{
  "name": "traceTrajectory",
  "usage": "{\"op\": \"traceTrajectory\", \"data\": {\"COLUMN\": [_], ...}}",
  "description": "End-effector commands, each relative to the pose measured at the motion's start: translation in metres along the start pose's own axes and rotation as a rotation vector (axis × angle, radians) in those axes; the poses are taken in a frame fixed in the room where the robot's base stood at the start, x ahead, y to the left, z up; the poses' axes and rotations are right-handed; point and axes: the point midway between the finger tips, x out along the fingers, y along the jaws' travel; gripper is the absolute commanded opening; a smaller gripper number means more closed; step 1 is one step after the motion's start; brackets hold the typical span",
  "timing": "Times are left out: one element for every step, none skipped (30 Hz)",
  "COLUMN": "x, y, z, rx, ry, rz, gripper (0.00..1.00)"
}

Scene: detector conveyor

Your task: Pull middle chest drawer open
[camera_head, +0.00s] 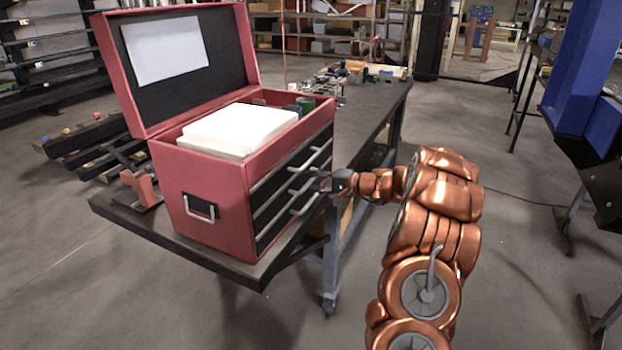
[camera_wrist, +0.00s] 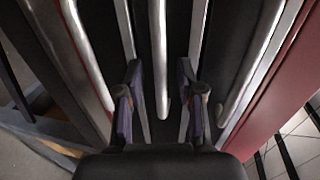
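The red tool chest (camera_head: 203,170) stands on a dark table, its lid raised. Its black front has drawers with long silver handles and looks flush, with no drawer visibly sticking out. My gripper (camera_head: 325,182) is at the drawer front, level with the middle handle. In the wrist view my gripper (camera_wrist: 160,82) has its two fingers apart, with the middle handle (camera_wrist: 159,50) running between them and a gap on each side. The other handles (camera_wrist: 84,58) (camera_wrist: 255,65) lie outside the fingers. In the head view the fingertips are small and partly merge with the handles.
A white block (camera_head: 240,127) lies in the chest's open top. The dark table (camera_head: 240,268) extends behind with small parts on it. The floor (camera_head: 520,270) right of my arm is clear. A blue post (camera_head: 580,75) stands at the far right.

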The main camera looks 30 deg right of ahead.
Motion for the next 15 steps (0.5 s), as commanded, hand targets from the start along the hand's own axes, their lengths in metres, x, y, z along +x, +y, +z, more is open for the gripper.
{"op": "traceTrajectory", "data": {"x": [0.0032,0.0045,0.0058,0.0065,0.0069,0.0072,0.0073,0.0073,0.0073,0.0073,0.0073,0.0073,0.0073,0.0073,0.0072], "y": [-0.0008,-0.0007,-0.0004,-0.0003,-0.0002,-0.0002,-0.0001,-0.0002,-0.0001,-0.0002,-0.0002,-0.0002,-0.0002,-0.0002,-0.0002], "z": [0.0003,0.0002,0.0002,0.0002,0.0002,0.0002,0.0001,0.0002,0.0002,0.0002,0.0002,0.0002,0.0002,0.0002,0.0002], "rx": [0.001,0.001,0.0,0.0,0.0,0.0,0.0,0.0,0.0,0.0,0.0,0.0,0.0,0.0,0.0], "ry": [-0.001,0.0,0.0,0.0,0.0,0.0,0.0,0.0,0.0,0.0,0.0,0.0,0.0,0.0,0.0], "rz": [0.0,0.0,0.001,0.001,0.001,0.0,0.0,0.0,0.0,0.0,0.0,0.0,0.0,0.0,0.0], "gripper": [0.37,0.37,0.37,0.37,0.37,0.37,0.37,0.37,0.37,0.37,0.37,0.35,0.32,0.29,0.25]}}
